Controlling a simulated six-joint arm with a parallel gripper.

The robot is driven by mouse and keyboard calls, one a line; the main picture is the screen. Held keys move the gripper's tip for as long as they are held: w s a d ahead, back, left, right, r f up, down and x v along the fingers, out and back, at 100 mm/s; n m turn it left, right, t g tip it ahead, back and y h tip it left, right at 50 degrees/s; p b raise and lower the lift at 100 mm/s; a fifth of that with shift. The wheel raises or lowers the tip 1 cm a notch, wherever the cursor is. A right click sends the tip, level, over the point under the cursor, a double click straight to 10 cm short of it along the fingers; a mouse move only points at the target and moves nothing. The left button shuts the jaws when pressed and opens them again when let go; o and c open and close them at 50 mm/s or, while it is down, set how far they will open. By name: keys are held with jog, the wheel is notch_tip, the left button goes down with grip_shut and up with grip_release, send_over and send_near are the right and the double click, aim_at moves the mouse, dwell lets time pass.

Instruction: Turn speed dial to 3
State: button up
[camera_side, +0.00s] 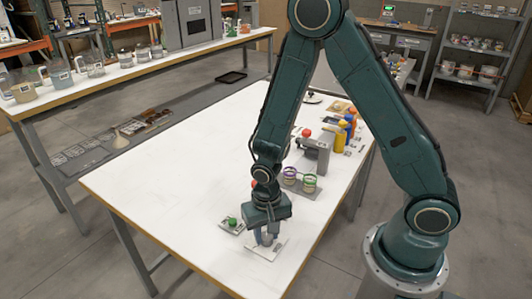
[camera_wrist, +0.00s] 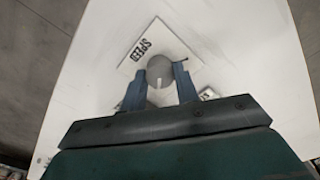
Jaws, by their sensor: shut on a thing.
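The speed dial is a round grey knob (camera_wrist: 160,70) on a white square plate (camera_wrist: 178,42) marked "SPEED" in the wrist view. A light pointer line shows on the knob's near side; the numbers around it cannot be read. My gripper (camera_wrist: 160,82) has its two blue-grey fingers on either side of the knob, shut on it. In the side view my gripper (camera_side: 267,238) points straight down over the white plate (camera_side: 277,248) near the table's front edge, and it hides most of the knob.
A second small plate with a green knob (camera_side: 232,221) lies just left of my gripper. Purple and green ringed cups (camera_side: 300,180), a grey device with a red top (camera_side: 316,150) and coloured bottles (camera_side: 345,127) stand further back. The table's left side (camera_side: 180,165) is clear.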

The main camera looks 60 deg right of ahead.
aim_at(266, 236)
jog(key=shift+m, duration=0.6)
jog(key=o, duration=1)
jog(key=shift+r, duration=0.2)
jog(key=shift+r, duration=6.75)
